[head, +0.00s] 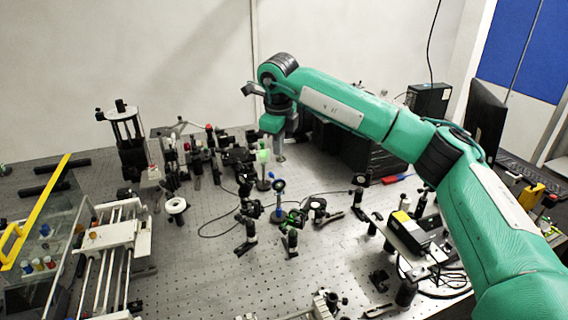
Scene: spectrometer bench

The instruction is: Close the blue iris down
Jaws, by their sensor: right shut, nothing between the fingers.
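A small round iris with a blue tint (279,185) stands upright on a thin post near the middle of the bench. It is small in the head view, so its lever and the size of its opening cannot be made out. My right gripper (280,158) hangs down from my green arm just above and behind the blue iris in the picture. Its fingers are shut and empty. I cannot tell whether they touch anything. My left gripper is not in view.
A green-topped post (263,157) stands close to the left of my right gripper. Several dark optic mounts (247,215) crowd the middle of the bench. A rail stage (113,237) is at left. The perforated bench (215,280) is mostly clear at front centre.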

